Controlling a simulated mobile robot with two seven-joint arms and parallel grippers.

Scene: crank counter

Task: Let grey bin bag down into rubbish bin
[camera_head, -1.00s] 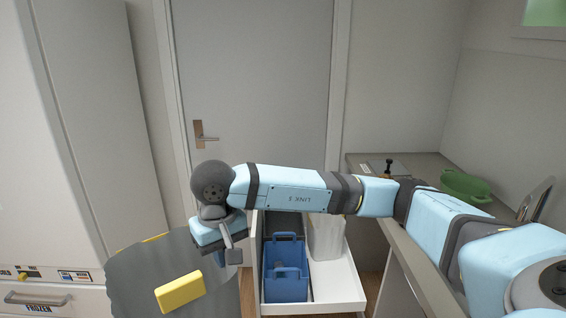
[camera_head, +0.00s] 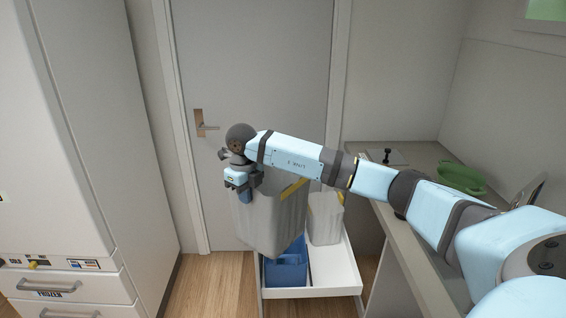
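The grey bin bag (camera_head: 275,222), pale with a yellow strip at its top, hangs upright below my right gripper (camera_head: 244,194). The gripper is at the bag's upper left and looks shut on it; the fingertips are partly hidden. The bag is above and in front of the pull-out drawer (camera_head: 335,280) and covers part of it. A pale grey bin (camera_head: 325,222), likely the rubbish bin, stands in the drawer just right of the bag, partly hidden by it. I cannot tell whether the bag touches it. My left gripper is not in view.
A blue caddy (camera_head: 286,273) sits in the drawer under the bag. The counter (camera_head: 400,160) at the right bears a green bowl (camera_head: 461,178). A door (camera_head: 255,70) is behind, and a white cabinet with drawers (camera_head: 72,285) is at the left. The wooden floor (camera_head: 212,285) left of the drawer is clear.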

